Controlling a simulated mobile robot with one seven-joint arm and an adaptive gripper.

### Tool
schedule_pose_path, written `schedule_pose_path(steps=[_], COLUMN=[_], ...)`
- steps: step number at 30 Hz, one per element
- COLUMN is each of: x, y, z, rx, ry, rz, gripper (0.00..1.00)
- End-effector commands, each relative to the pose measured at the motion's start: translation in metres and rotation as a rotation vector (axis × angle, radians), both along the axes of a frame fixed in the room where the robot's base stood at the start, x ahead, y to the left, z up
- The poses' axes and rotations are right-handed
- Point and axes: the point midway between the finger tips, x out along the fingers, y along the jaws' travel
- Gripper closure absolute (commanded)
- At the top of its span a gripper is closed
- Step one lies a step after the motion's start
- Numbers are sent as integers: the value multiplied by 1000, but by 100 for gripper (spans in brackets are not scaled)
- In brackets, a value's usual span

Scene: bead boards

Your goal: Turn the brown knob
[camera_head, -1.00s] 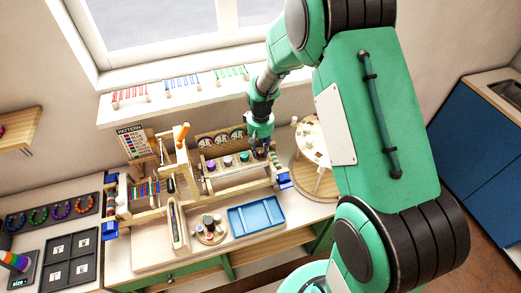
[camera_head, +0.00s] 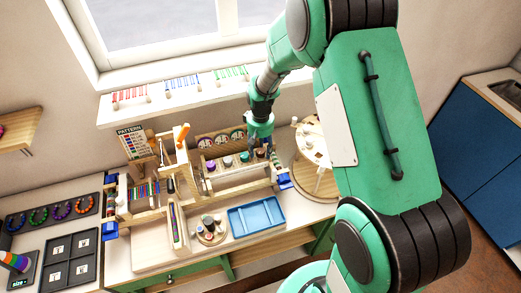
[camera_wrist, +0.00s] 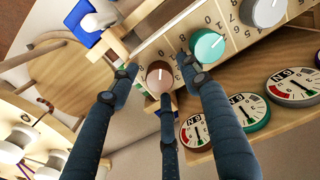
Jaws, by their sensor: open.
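The brown knob (camera_wrist: 160,78) is a round knob with a white pointer line, mounted on a pale wooden panel with a number scale around it. In the wrist view my gripper (camera_wrist: 163,84) is open, its dark fingers spread around the knob: one to its left, one to its right and one below. I cannot tell whether any finger touches it. In the head view my gripper (camera_head: 257,146) points down at the right end of the knob row, and its fingers partly hide that spot.
A teal knob (camera_wrist: 207,45) and a grey knob (camera_wrist: 263,12) sit beside the brown one. Dial gauges (camera_wrist: 243,110) line the board behind. A round wooden stand (camera_head: 318,182) is close on the right, and a blue tray (camera_head: 256,216) lies in front.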

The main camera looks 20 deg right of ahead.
Motion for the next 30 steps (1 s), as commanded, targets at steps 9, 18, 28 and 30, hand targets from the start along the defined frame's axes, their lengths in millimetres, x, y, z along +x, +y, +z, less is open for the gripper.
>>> schedule_pose_path(steps=[9, 18, 28, 30], x=[1, 1, 1, 0], y=[0, 0, 0, 0], z=[34, 82, 114, 116], rx=[-1, -1, 0, 0], ry=[-4, -4, -2, -1], rz=[0, 0, 0, 0], gripper=[53, 53, 53, 53])
